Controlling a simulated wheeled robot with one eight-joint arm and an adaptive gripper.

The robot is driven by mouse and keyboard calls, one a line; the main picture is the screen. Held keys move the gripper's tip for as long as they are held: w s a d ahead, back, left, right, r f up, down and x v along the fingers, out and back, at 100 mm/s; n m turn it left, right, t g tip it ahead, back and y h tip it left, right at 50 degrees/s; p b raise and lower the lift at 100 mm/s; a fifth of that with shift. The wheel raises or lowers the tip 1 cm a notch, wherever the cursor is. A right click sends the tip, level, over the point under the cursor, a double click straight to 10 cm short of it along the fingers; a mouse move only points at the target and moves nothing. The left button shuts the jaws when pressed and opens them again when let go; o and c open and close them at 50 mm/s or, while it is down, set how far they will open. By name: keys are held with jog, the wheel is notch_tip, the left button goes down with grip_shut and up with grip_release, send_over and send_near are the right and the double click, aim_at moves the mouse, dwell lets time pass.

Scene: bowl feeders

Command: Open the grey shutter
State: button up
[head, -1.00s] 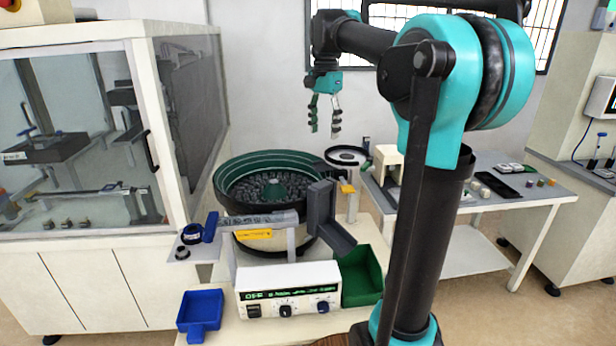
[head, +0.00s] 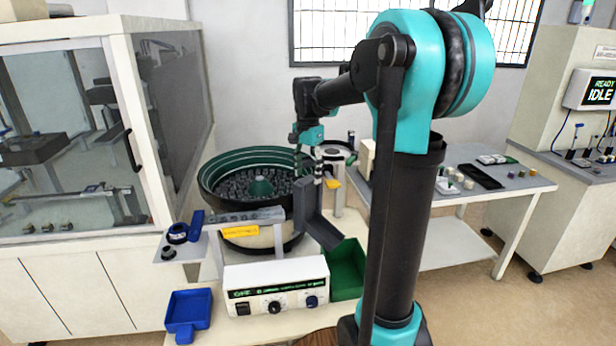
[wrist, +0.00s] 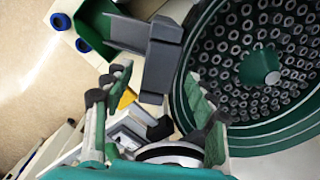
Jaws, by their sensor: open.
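The grey shutter (head: 303,196) appears as a dark grey upright plate at the right side of the bowl feeder, above a grey chute (head: 322,230). In the wrist view the shutter (wrist: 160,68) shows beyond the fingertips and lies across the space between them. My gripper (head: 318,168) points down just above the shutter and chute area. In the wrist view my gripper (wrist: 157,78) has its two green fingers spread apart, with nothing held. I cannot tell whether a finger touches the shutter.
The round green bowl feeder (head: 215,203) full of small rings stands left of my gripper. A yellow tab (head: 333,183) is close on the right. A white control box (head: 275,289), a green bin (head: 346,272) and a blue tray (head: 188,311) sit in front. A glass-fronted cabinet (head: 126,150) stands left.

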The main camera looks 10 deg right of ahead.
jog(key=shift+f, duration=0.75)
jog(key=shift+c, duration=0.5)
grip_shut()
